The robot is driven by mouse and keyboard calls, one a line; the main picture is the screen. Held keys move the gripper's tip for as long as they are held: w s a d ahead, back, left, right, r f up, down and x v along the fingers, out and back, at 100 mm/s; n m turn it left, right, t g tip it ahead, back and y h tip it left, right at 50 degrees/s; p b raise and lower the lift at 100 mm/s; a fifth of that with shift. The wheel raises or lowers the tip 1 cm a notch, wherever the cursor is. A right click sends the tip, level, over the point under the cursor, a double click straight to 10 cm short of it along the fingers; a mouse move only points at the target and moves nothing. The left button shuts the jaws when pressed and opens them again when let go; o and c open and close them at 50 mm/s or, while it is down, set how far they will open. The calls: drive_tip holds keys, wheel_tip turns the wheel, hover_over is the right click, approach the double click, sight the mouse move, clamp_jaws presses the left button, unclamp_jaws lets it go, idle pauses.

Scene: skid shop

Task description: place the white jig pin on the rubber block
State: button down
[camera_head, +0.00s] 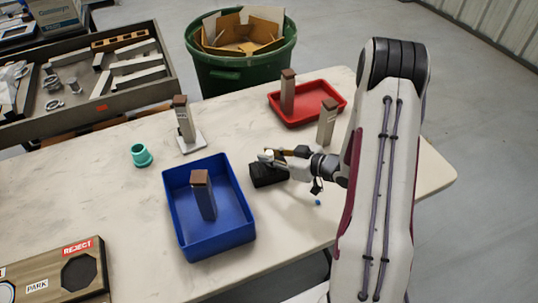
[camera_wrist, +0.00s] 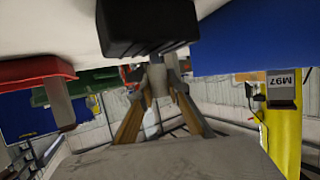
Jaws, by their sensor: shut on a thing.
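My gripper (camera_head: 276,157) is shut beside and just above the black rubber block (camera_head: 268,175), reaching in from the right. A small pale piece, seemingly the white jig pin (camera_head: 267,154), shows at its fingertips; the fingers hide most of it. I cannot tell whether the pin touches the block. In the wrist view the gripper's fingers (camera_wrist: 160,78) converge just below the dark block (camera_wrist: 148,28), and the pin is not clearly distinct there.
A blue bin (camera_head: 238,236) with a brown-topped post stands left of the block. A red tray (camera_head: 313,116) and a loose post (camera_head: 327,122) are behind. A teal cup (camera_head: 141,156) and a white plate (camera_head: 192,145) with a post stand farther left. A tiny blue item (camera_head: 318,202) lies right.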

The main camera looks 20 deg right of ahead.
drive_tip(key=shift+f, duration=0.15)
drive_tip(key=c, duration=1.9)
unclamp_jaws()
drive_tip(key=shift+s+d+r, duration=0.1)
drive_tip(key=shift+r, duration=0.15)
drive_tip(key=shift+v, duration=5.85)
drive_tip(key=shift+f, duration=0.1)
